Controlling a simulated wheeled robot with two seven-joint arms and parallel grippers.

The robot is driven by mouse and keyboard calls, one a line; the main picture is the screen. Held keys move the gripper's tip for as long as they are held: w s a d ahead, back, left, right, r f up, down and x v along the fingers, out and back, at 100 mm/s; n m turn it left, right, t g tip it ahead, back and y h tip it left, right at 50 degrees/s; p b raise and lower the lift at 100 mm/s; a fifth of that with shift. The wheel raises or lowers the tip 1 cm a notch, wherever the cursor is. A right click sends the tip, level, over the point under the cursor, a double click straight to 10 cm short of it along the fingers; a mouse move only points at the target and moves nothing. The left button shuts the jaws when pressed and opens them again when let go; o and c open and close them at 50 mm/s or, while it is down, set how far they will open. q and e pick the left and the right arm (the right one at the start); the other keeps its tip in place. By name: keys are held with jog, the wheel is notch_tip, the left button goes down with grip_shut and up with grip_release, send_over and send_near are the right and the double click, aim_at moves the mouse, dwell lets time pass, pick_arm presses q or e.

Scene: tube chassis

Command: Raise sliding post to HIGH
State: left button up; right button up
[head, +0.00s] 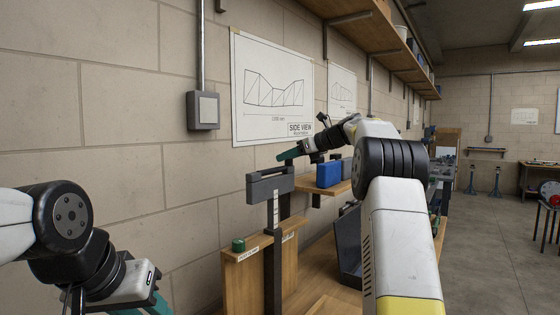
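The sliding post is a dark upright (273,270) with a pale marked strip on its upper part. A grey block-shaped head (270,186) sits across its top. It stands against a wooden board (248,282) with small white labels along its upper edge and a green knob (238,245) on top at the left. My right gripper (288,155) has teal fingers and appears just above the grey head, with a small gap in the picture. Its finger opening is not clear. My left gripper (150,303) is low at the left, mostly cut off by the bottom edge.
A blue box (328,174) sits on a wooden ledge behind the post. A dark grey angled panel (349,245) stands on the wooden bench right of the post. A block wall with a drawing (272,88) runs along the left. Open floor (490,235) lies to the right.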

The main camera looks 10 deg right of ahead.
jog(key=shift+f, duration=0.25)
jog(key=v, duration=0.7)
jog(key=shift+s+d+r, duration=0.2)
jog(key=shift+d, duration=0.05)
jog(key=s+a+f+n+g+h, duration=0.1)
jog(key=s+a+f+n, duration=0.1)
jog(key=s+n, duration=0.35)
jog(key=s+a+f+n+g+h, duration=0.1)
jog(key=s+a+f+n, duration=0.15)
jog(key=s, duration=0.65)
jog(key=s+a+f+n+g+h, duration=0.1)
jog(key=s+a+f+n, duration=0.15)
jog(key=s+n, duration=0.4)
jog(key=s+f+n+h, duration=0.2)
jog(key=s+f+n, duration=0.4)
jog(key=s, duration=0.5)
jog(key=s+a+f+n+h, duration=0.1)
jog(key=s+f+n+h, duration=0.1)
jog(key=s+f+n, duration=0.5)
jog(key=s+f, duration=0.2)
jog(key=s, duration=0.2)
jog(key=shift+a+f+g, duration=0.2)
jog(key=shift+g, duration=0.1)
